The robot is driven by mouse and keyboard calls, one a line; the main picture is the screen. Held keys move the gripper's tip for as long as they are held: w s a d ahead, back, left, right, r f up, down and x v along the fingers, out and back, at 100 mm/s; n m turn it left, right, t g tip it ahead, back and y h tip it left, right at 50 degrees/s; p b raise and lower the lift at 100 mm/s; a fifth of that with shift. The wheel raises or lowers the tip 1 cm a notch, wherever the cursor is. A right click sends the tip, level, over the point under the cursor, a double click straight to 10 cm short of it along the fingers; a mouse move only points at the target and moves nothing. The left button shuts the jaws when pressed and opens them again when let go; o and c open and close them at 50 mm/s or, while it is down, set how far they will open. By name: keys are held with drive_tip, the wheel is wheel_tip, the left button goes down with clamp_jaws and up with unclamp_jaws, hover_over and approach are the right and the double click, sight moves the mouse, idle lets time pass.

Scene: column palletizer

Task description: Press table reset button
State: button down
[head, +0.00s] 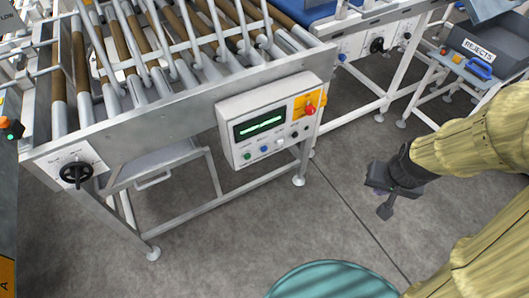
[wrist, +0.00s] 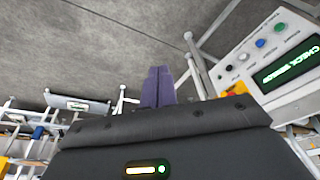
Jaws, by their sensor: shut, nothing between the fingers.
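The control panel (head: 240,107) is a white box on the front of the roller conveyor table. It has a lit green display (head: 262,126) and a row of small buttons below it: a green button (head: 247,156), a blue button (head: 263,149), a white one and black ones. Their labels are too small to read. In the wrist view the panel (wrist: 240,38) appears upside down at the right, with the blue button (wrist: 261,43) and green button (wrist: 279,28) visible. My gripper (head: 385,211) is shut and empty, right of the panel and apart from it. Its purple fingers show in the wrist view (wrist: 158,84).
A red emergency knob (head: 310,109) on a yellow plate sits at the panel's upper right. A black rotary switch (head: 77,173) is at the table's left corner. A grey REJECTS bin (head: 488,50) stands at the right. Open floor (head: 345,190) lies between panel and gripper.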

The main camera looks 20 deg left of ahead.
sight(264, 149)
drive_tip(key=w+a+f+n+t+b, duration=0.1)
drive_tip(key=w+a+f+b, duration=0.35)
drive_tip(key=f, duration=0.35)
drive_tip(key=w+a+f+t+h+b, duration=0.1)
drive_tip(key=w+a+f+t+b, duration=0.15)
drive_tip(key=a+f, duration=0.35)
drive_tip(key=w+a+f+n+t+b, duration=0.1)
drive_tip(key=w+a+f+b, duration=0.3)
drive_tip(key=f, duration=0.5)
drive_tip(key=w+a+f+n+t+y+b, duration=0.1)
drive_tip(key=a+f+n+t+b, duration=0.1)
drive_tip(key=a, duration=0.4)
drive_tip(key=w+a+f+n+t+y+b, duration=0.1)
drive_tip(key=a+f+n+t+b, duration=0.1)
drive_tip(key=a, duration=0.5)
drive_tip(key=f+t+b, duration=0.1)
drive_tip(key=t+b, duration=0.1)
drive_tip(key=b, duration=0.1)
drive_tip(key=shift+a+f+n+t+y, duration=0.2)
drive_tip(key=shift+f+n+t+y, duration=0.1)
drive_tip(key=shift+f+n+t, duration=0.1)
drive_tip(key=shift+b, duration=0.3)
drive_tip(key=w+a, duration=0.5)
drive_tip(key=a, duration=0.1)
drive_tip(key=shift+w+a+b, duration=0.3)
drive_tip(key=shift+w+b, duration=0.05)
drive_tip(key=shift+a, duration=0.15)
drive_tip(key=shift+w+a, duration=0.2)
drive_tip(key=shift+w, duration=0.05)
